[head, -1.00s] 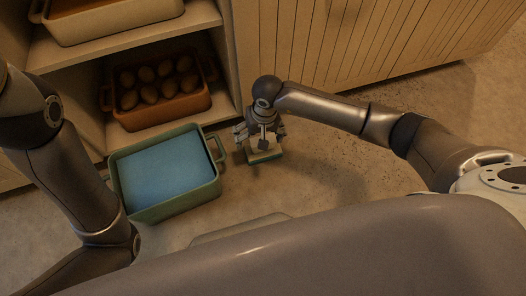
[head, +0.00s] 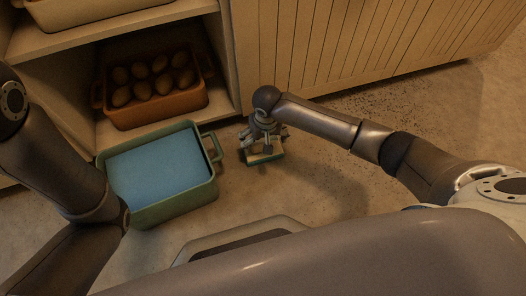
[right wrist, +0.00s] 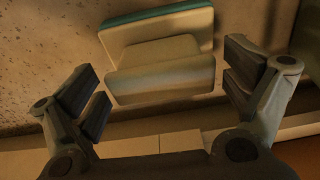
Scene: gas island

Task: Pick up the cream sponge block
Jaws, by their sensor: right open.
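The cream sponge block (head: 266,158) rests on the floor, to the right of the green bin. It has a teal-green layer along one side and a stepped cream body, seen larger in the right wrist view (right wrist: 160,82). My right gripper (head: 264,143) is over the block, pointing down, and partly hides it. In the right wrist view its open fingers (right wrist: 166,88) stand on either side of the block, with gaps on both sides. My left arm comes in from the left, but its gripper is out of the frame.
A green bin (head: 181,212) with blue contents stands left of the block, its handle close by. An orange crate of eggs (head: 157,115) sits on the low shelf behind. A slatted wooden cabinet front (head: 360,45) rises behind. Floor to the right is clear.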

